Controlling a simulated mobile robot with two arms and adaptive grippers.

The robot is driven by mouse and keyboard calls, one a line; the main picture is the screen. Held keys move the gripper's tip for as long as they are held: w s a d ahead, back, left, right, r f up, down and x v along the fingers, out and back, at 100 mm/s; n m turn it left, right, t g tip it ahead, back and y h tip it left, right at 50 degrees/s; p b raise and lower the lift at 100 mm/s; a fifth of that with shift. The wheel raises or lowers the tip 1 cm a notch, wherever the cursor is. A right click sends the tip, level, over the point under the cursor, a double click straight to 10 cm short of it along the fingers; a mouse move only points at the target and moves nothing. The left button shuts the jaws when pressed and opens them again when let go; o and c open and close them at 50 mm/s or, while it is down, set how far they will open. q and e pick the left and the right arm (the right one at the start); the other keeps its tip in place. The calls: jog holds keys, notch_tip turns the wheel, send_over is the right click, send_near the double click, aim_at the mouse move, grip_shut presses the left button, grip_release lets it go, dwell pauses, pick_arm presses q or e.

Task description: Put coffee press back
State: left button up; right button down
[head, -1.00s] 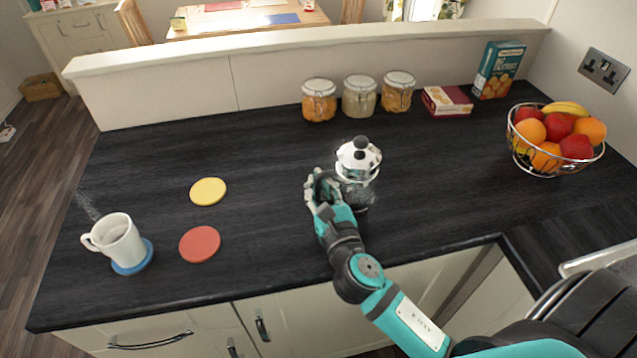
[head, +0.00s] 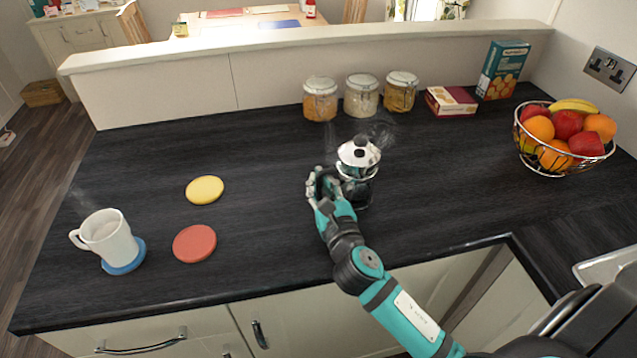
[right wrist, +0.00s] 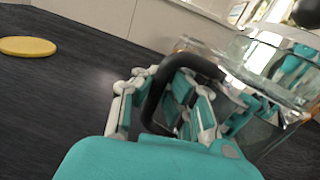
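The coffee press (head: 359,172), glass with a silver lid and black knob, stands upright on the dark worktop near the middle in the head view. Wisps of steam show around it. My right gripper (head: 324,184) is at its left side. In the right wrist view the press's black handle (right wrist: 158,98) runs between the fingers of my right gripper (right wrist: 165,100), with the glass body (right wrist: 268,95) just to the right. Whether both fingers press on the handle is not clear. My left gripper is not in view.
A steaming white mug (head: 108,238) stands on a blue coaster (head: 124,258) at the left. Yellow (head: 205,189) and red (head: 194,243) coasters lie bare. Several jars (head: 361,97), boxes (head: 450,102) and a fruit bowl (head: 563,150) line the back and right. The worktop's centre left is clear.

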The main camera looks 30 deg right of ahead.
jog(key=shift+f, duration=0.1)
jog(key=c, duration=1.5)
grip_release()
jog(key=shift+s, duration=0.1)
jog(key=s, duration=0.3)
jog(key=s+a+b, duration=0.1)
jog(key=s, duration=0.3)
jog(key=s+b, duration=0.1)
jog(key=s, duration=0.2)
jog(key=shift+s+a+f, duration=0.25)
jog(key=shift+s+a, duration=0.05)
jog(key=shift+s+r+b, duration=0.1)
jog(key=shift+s+b, duration=0.2)
jog(key=shift+s, duration=0.3)
